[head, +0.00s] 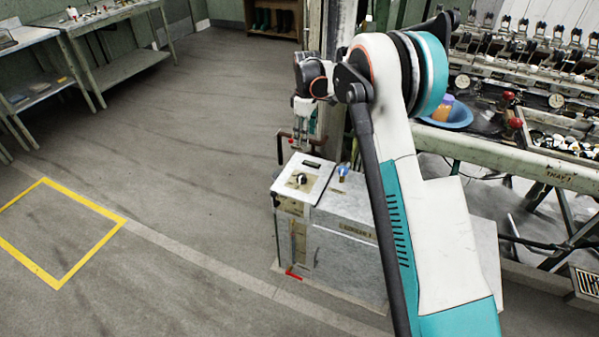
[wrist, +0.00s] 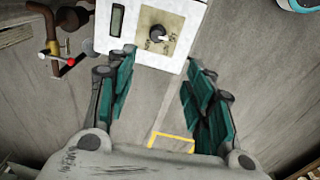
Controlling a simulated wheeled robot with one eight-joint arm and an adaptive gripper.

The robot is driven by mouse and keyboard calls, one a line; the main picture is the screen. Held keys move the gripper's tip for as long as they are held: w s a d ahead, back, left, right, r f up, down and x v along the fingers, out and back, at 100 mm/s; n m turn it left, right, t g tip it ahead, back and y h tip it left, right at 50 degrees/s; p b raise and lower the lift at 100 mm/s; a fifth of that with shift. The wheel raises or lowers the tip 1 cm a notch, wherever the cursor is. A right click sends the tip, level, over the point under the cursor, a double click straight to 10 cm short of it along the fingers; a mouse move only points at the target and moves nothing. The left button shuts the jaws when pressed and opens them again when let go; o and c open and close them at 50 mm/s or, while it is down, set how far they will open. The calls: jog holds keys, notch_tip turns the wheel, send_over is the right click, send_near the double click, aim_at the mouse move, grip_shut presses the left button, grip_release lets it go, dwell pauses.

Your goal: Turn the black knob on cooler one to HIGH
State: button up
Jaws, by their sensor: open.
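The cooler (head: 345,255) is a pale grey box with a worn label on its side that seems to read COOLER 1. Its black knob (head: 301,179) sits on a beige plate on the top panel. In the wrist view the knob (wrist: 157,33) shows near the top, with a pale mark on its lower right side and small lettering around it that I cannot read surely. My gripper (head: 303,133) hangs above the far edge of the panel, apart from the knob. In the wrist view its green-padded fingers (wrist: 160,62) are wide apart and empty, with the knob beyond them.
A small dark display (wrist: 117,19) sits beside the knob. A pipe with a red-handled valve (wrist: 68,63) stands next to the cooler. A blue-topped fitting (head: 343,171) is on the cooler's right. The reeling bench (head: 490,152) stands at right. Floor at left is clear.

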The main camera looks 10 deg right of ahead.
jog(key=n, duration=0.1)
send_over(302, 175)
notch_tip(302, 175, down, 8)
jog(key=shift+g, duration=0.4)
notch_tip(302, 175, down, 13)
jog(key=b, duration=0.5)
jog(key=shift+w+f, duration=0.1)
jog(key=c, duration=1.1)
